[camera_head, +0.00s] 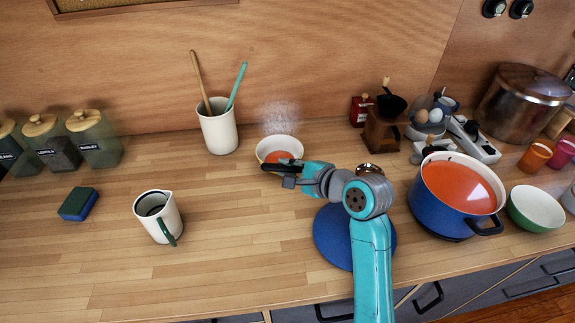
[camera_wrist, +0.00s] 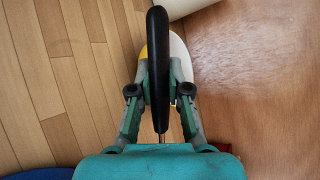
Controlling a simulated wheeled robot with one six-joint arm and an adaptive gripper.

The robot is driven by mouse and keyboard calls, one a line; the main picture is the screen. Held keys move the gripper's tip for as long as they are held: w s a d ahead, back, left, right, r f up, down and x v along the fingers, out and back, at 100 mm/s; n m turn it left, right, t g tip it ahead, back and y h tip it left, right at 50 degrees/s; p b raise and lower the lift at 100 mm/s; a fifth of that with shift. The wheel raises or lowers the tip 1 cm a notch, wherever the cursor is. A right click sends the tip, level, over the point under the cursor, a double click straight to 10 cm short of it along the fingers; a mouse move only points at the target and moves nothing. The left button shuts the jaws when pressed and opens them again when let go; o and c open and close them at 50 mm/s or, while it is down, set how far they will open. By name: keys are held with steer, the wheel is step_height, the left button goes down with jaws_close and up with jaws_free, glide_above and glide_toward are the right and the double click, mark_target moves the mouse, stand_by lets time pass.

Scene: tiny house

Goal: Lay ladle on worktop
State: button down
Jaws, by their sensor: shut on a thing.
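The ladle's black handle (camera_wrist: 157,65) runs upright through the middle of the wrist view, between the fingers of my gripper (camera_wrist: 160,100). A short piece of its metal shaft shows below. In the head view my gripper (camera_head: 290,176) is shut on the handle (camera_head: 275,168) just in front of a small bowl, above the worktop (camera_head: 235,255). A round shiny metal piece (camera_head: 368,168) shows behind my wrist. I cannot tell surely whether it is the ladle's scoop.
The small bowl (camera_head: 267,146) holds orange soup and steams. A blue disc (camera_head: 325,237) lies under my arm. A blue pot (camera_head: 438,208) of soup stands right. A utensil crock (camera_head: 218,133), a white jug (camera_head: 150,208) and a sponge (camera_head: 78,204) stand left. The front-left worktop is clear.

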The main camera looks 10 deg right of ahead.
steer(key=shift+f, duration=0.6)
steer(key=c, duration=1.1)
jaws_free()
steer(key=shift+r, duration=0.2)
steer(key=v, duration=1.2)
